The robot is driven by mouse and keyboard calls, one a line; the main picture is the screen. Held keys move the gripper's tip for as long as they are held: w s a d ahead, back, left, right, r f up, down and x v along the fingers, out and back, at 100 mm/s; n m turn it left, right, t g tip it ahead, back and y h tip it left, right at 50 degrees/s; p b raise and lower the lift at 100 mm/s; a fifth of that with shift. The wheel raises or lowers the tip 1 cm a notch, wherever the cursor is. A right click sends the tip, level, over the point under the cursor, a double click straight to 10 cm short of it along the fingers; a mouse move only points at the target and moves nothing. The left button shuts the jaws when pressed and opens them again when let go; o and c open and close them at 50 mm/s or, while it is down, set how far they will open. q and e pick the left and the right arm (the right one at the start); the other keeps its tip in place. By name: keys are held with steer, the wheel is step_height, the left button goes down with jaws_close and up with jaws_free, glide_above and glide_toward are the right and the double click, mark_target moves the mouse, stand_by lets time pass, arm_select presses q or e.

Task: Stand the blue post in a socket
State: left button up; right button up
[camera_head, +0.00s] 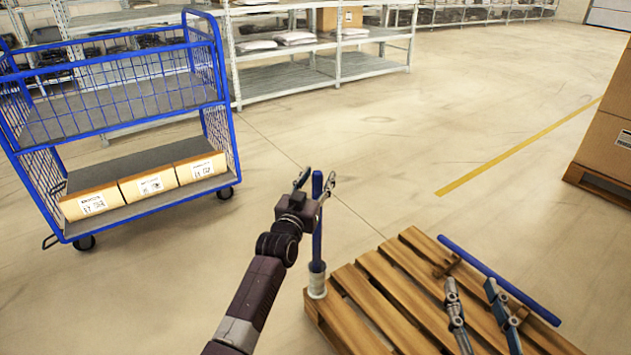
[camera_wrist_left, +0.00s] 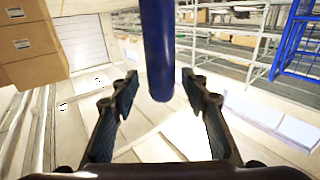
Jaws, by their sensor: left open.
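One blue post (camera_head: 317,235) stands upright, its lower end in a pale cup-like socket (camera_head: 317,287) at the pallet's near left corner. My left gripper (camera_head: 316,178) is open at the post's upper end, with a finger on either side. In the left wrist view the post (camera_wrist_left: 157,50) hangs between the spread fingers (camera_wrist_left: 160,88), with a gap on both sides. A second blue post (camera_head: 500,280) lies slanting along the pallet's right part. My right gripper (camera_head: 470,284) is open at the lower right, its fingers apart and nothing between the tips.
The wooden pallet (camera_head: 375,300) lies at the lower right, with a small brown bracket (camera_head: 447,266) near the lying post. A blue wire cart (camera_head: 140,210) with boxes is at left. Shelving (camera_head: 320,70) stands behind. Cartons (camera_head: 610,135) are at right. The middle floor is clear.

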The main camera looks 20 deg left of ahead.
arm_select(q)
steer(key=s, duration=1.2)
steer(key=shift+a+f, duration=0.2)
stand_by(0.4)
